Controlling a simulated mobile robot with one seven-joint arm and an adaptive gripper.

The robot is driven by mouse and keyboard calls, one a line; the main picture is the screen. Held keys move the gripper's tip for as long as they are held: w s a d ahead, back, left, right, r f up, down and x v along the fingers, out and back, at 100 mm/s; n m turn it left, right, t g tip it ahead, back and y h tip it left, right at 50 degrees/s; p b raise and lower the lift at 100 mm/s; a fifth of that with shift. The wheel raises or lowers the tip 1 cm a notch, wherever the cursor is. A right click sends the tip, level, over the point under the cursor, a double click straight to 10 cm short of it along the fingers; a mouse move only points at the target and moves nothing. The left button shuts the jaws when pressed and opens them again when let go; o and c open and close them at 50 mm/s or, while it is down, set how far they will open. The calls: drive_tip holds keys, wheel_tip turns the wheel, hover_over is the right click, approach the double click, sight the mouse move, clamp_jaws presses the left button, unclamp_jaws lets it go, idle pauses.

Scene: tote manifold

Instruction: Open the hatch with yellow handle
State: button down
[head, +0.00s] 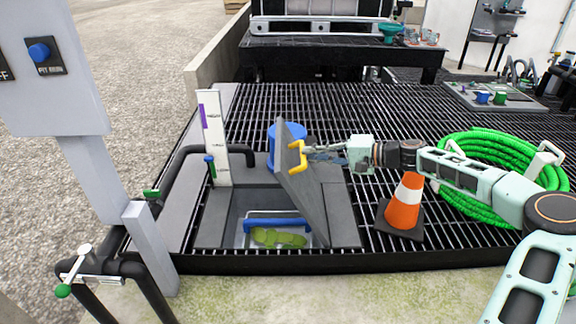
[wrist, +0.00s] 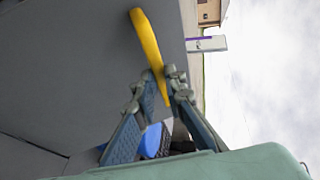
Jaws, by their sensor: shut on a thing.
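The grey hatch (head: 303,195) stands raised and tilted on its edge, and its opening in the floor (head: 240,212) is uncovered below it. The yellow handle (head: 296,157) is on the side of the hatch that faces my arm. My gripper (head: 306,150) reaches in from the right and is shut on the yellow handle. In the wrist view the fingertips (wrist: 166,82) close around the lower end of the yellow handle (wrist: 149,42), with the grey hatch face (wrist: 75,60) to the left. Inside the opening are a blue bar (head: 275,224) and something green (head: 277,238).
An orange and white cone (head: 405,203) stands right of the hatch, under my arm. A coiled green hose (head: 480,150) lies behind it. A white gauge board (head: 213,140) and a blue cylinder (head: 272,140) stand close behind the hatch. Black piping (head: 178,165) runs at left.

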drive_tip(key=d+m+t+y+b, duration=0.1)
drive_tip(key=d+y+b, duration=0.3)
drive_tip(key=d, duration=0.9)
drive_tip(key=shift+w+d+m+t+y, duration=0.3)
drive_tip(key=shift+w+m, duration=0.1)
drive_tip(key=shift+m, duration=0.1)
drive_tip(key=c, duration=2)
unclamp_jaws()
